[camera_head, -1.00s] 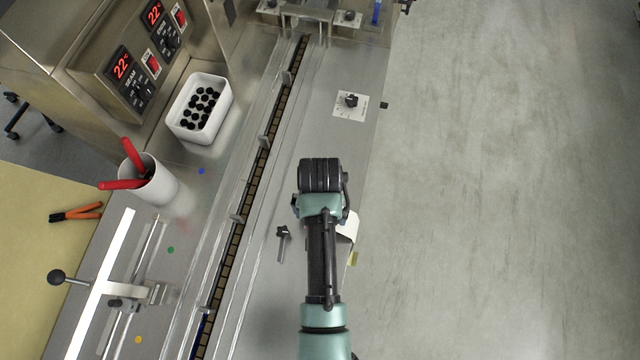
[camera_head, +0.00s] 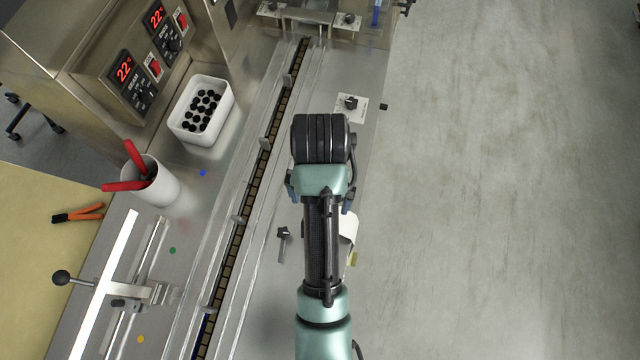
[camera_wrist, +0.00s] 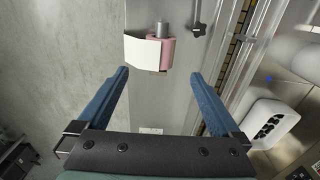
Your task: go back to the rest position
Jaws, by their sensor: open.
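My gripper (camera_wrist: 160,88) is open in the wrist view, its two blue fingers apart with nothing between them. It hangs above the steel deck of the wrapper, and a pink roll with a white loose sheet (camera_wrist: 150,52) lies beyond the fingertips. In the head view my arm reaches up from the bottom middle over the right side of the deck (camera_head: 262,310). The fingers are mostly hidden there by the wrist. The white sheet (camera_head: 348,230) shows partly behind my arm.
A conveyor channel (camera_head: 243,215) runs along the deck. To its left stand a white bin of black knobs (camera_head: 201,110), a white cup with red-handled tools (camera_head: 150,182) and a lever clamp (camera_head: 130,291). A black knob (camera_head: 283,233) stands close left of my arm. The right floor is clear.

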